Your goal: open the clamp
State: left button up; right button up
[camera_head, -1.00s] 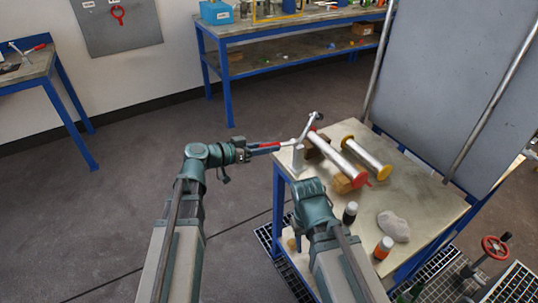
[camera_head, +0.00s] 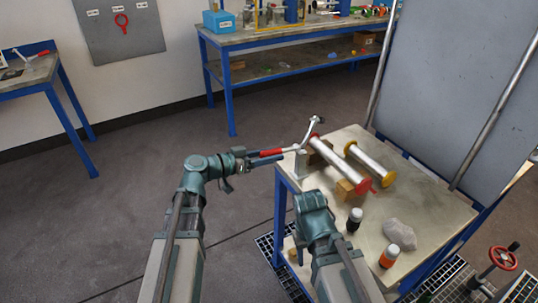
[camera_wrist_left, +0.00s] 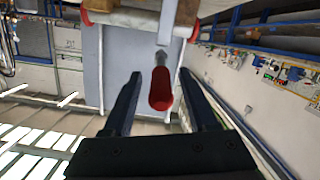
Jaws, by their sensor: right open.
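The clamp (camera_head: 301,162) stands on the near left corner of the workbench. Its metal lever bends, with one end rising toward the red flanged pipe and a red handle (camera_head: 271,153) reaching out left past the bench edge. My left gripper (camera_head: 272,157) is at this handle. In the left wrist view its two dark fingers (camera_wrist_left: 160,105) are apart, with the red handle (camera_wrist_left: 160,90) between them and a visible gap on each side. My right arm shows only as far as its wrist, low in front of the bench; its fingers are hidden.
On the workbench (camera_head: 430,205) lie a red-flanged pipe (camera_head: 338,163) on wooden blocks, a yellow-flanged pipe (camera_head: 370,163), two small bottles (camera_head: 388,257) and a grey cloth-like lump (camera_head: 400,234). A grey panel (camera_head: 450,90) stands behind. The floor left of the bench is clear.

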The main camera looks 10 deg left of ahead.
pick_arm(q)
jog(key=p+v, duration=0.2)
jog(key=v, duration=1.2)
jog(key=shift+r, duration=0.1)
jog(key=s+d+f+g+y+p, duration=0.4)
jog(key=d+g, duration=0.3)
jog(key=d, duration=0.4)
jog(key=s+d+f+n+g+y+p, duration=0.2)
jog(key=s+f+n+y+p, duration=0.2)
jog(key=s+y, duration=0.5)
jog(key=y+p, duration=0.1)
jog(key=p, duration=0.1)
jog(key=shift+g+y+p, duration=0.3)
jog(key=shift+g, duration=0.1)
